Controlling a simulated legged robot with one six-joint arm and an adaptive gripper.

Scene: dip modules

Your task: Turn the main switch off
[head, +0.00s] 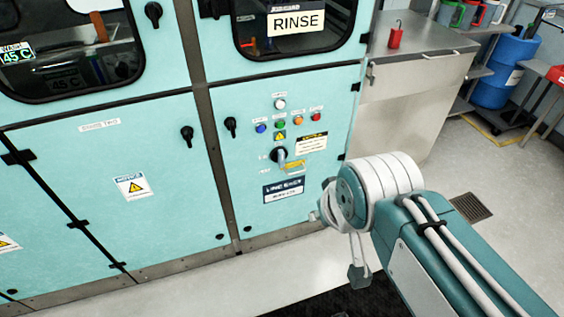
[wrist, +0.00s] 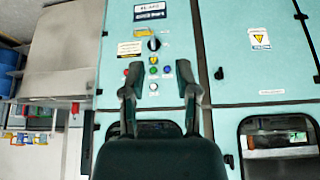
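The main switch (head: 279,155) is a dark rotary knob on the pale teal cabinet door, below a group of coloured buttons. A yellow plate (head: 293,167) sits at its lower right. The wrist view is upside down and shows the switch (wrist: 153,43) beyond the fingertips, with the buttons between. My gripper (wrist: 156,78) is open and empty, its two dark fingers spread and apart from the panel. In the head view my arm's wrist end is right of the switch, and the fingers are mostly hidden. The exact angle of the knob is too small to tell.
Coloured buttons (head: 280,123) sit just above the switch, and a dark label plate (head: 284,190) below it. Black door handles (head: 231,127) stick out to the left. A steel counter (head: 415,60) with a red padlock (head: 395,38) stands at the right. A blue drum (head: 503,70) is farther back.

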